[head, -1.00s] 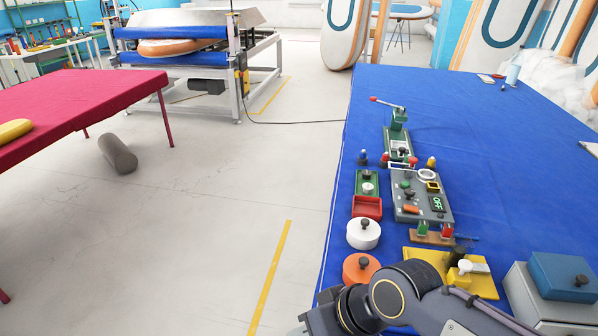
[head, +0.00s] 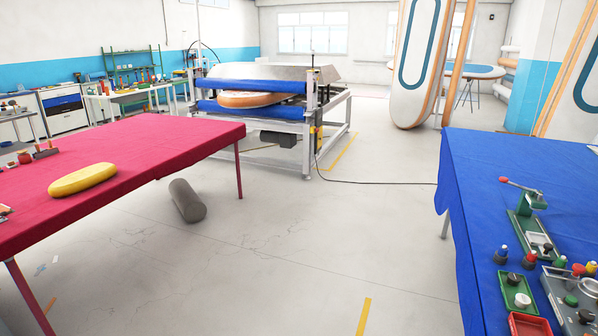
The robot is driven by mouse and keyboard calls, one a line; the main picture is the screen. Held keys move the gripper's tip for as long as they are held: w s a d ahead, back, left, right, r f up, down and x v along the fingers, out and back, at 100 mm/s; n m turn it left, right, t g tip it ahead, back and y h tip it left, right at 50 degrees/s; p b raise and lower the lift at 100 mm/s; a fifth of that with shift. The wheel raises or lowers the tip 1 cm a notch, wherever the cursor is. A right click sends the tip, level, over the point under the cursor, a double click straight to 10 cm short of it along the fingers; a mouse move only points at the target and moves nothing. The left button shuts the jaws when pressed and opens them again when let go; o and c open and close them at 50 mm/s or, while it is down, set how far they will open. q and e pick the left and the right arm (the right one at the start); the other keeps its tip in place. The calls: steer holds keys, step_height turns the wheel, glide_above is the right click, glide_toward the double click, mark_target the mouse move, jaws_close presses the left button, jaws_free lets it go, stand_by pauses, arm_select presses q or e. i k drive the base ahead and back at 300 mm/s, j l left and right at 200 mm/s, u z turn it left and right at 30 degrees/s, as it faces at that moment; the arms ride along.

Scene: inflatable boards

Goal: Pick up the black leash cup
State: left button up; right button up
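I cannot pick out a black leash cup with certainty in the head view. On the blue table, a green tray (head: 519,305) holds a small dark knob-like piece (head: 514,279) and a white one (head: 522,299). A small dark piece with a blue top (head: 501,254) stands beside it. On the red table, small dark pieces (head: 44,151) stand near the left edge, too small to tell apart. Neither of my grippers is in view.
The blue table (head: 505,180) is at the right and the red table (head: 150,150) at the left, with a yellow pad (head: 83,179) on it. Open floor (head: 330,240) lies between them. A grey cylinder (head: 187,200) lies on the floor and a black cable (head: 375,183) crosses it.

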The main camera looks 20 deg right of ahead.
mark_target(513, 279)
steer(key=i+l+z, duration=0.1)
steer(key=i+z, duration=0.55)
steer(key=z, duration=0.15)
steer(key=i+j+z, duration=0.15)
steer(key=i+z, duration=0.7)
steer(key=i+j+z, duration=0.15)
steer(key=i+z, duration=0.15)
steer(key=z, duration=0.2)
steer(key=i+j+z, duration=0.65)
steer(key=z, duration=0.25)
steer(key=i+j+z, duration=0.1)
steer(key=j, duration=0.15)
steer(key=i+j+z, duration=0.1)
steer(key=j, duration=0.15)
